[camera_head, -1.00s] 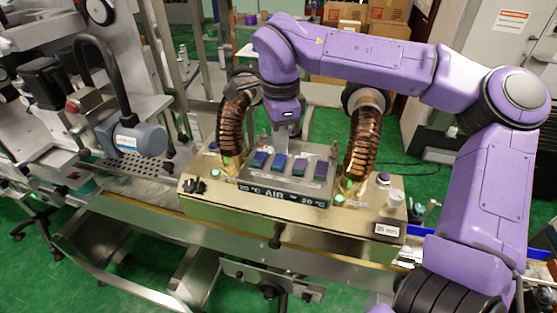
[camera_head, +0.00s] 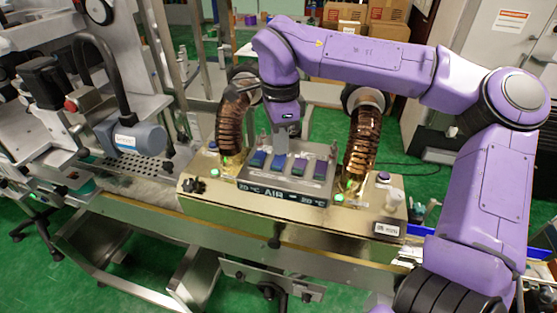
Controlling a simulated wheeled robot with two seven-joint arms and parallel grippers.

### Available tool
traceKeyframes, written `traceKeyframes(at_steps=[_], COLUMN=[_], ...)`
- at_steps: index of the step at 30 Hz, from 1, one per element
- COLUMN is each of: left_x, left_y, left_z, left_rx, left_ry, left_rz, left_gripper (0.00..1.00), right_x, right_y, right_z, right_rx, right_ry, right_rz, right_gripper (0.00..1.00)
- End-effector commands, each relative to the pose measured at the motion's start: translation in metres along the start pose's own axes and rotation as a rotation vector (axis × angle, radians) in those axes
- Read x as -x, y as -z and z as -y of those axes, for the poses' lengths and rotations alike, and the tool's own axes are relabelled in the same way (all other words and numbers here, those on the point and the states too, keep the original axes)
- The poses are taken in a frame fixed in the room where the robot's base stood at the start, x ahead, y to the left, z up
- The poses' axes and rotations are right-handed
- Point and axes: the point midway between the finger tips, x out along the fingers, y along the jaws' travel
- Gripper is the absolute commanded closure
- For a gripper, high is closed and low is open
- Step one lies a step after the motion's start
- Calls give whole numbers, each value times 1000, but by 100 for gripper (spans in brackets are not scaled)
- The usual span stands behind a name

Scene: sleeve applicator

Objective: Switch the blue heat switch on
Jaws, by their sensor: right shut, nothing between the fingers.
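A control panel (camera_head: 262,182) on the brass-coloured heater box carries a row of rocker switches. The blue switch (camera_head: 279,163) is second from the left, beside a dark teal switch (camera_head: 258,159). My right gripper (camera_head: 282,150) is shut and empty, pointing down at the far end of the blue switch. Its tips overlap that end, and I cannot tell whether they touch it. The blue switch's rocker position is too small to read. My left gripper is not in view.
Brown ribbed hoses rise at the left (camera_head: 232,125) and right (camera_head: 361,140) of the panel. The display (camera_head: 275,195) reads AIR with 20 °C at both ends.

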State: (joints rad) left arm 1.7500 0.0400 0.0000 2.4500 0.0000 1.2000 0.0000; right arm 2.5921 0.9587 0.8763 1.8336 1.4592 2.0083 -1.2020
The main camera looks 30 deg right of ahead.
Motion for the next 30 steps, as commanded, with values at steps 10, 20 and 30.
traceKeyframes(at_steps=[10, 20, 30], left_x=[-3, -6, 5], left_y=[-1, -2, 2], left_z=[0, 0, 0], left_rx=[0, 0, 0], left_ry=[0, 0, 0], left_rz=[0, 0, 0], left_gripper=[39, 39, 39], right_x=[-6, -11, -1], right_y=[0, 0, 0], right_z=[0, 0, 0], right_rx=[0, -1, -1], right_ry=[-1, -1, -1], right_rz=[0, 0, 0], right_gripper=[100, 100, 100])
